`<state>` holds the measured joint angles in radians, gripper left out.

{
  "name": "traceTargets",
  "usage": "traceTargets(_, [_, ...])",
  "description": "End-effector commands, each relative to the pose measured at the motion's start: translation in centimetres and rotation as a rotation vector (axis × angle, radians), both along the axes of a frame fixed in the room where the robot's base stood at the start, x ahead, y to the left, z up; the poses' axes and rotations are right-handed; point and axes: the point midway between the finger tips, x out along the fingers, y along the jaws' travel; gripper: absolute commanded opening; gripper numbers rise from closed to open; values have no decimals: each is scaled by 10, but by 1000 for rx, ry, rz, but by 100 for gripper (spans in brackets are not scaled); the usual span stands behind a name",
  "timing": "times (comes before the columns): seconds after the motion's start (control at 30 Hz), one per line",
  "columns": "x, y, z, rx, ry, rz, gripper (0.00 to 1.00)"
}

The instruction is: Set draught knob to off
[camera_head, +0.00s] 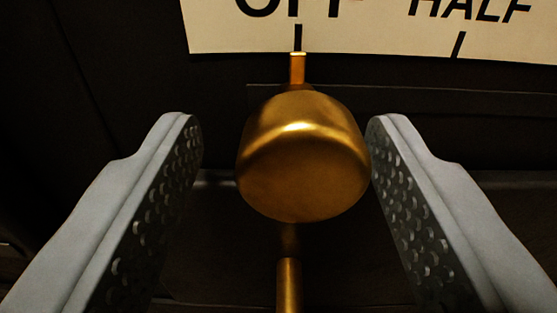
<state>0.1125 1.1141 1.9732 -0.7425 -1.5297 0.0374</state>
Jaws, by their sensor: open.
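The brass draught knob (303,157) is in the middle of the view, on a dark panel. Its thin brass pointer (297,68) sticks up and lines up with the tick under OFF on the cream label plate (370,35). The HALF mark is to the right of it. My gripper (285,125) is open, with one grey finger on each side of the knob. A gap shows at the left finger; the right fingertip appears very close to the knob, and I cannot tell if it touches.
A brass rod (289,285) runs down below the knob toward the bottom edge. The panel (100,60) around is dark, with a faint horizontal ledge (450,101) behind the knob on the right.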

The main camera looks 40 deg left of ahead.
Motion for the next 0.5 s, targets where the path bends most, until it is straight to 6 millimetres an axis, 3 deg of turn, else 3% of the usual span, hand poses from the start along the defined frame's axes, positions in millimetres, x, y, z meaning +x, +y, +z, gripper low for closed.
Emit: traceTargets(0.5, [-82,-60,0,1,1,-3,52])
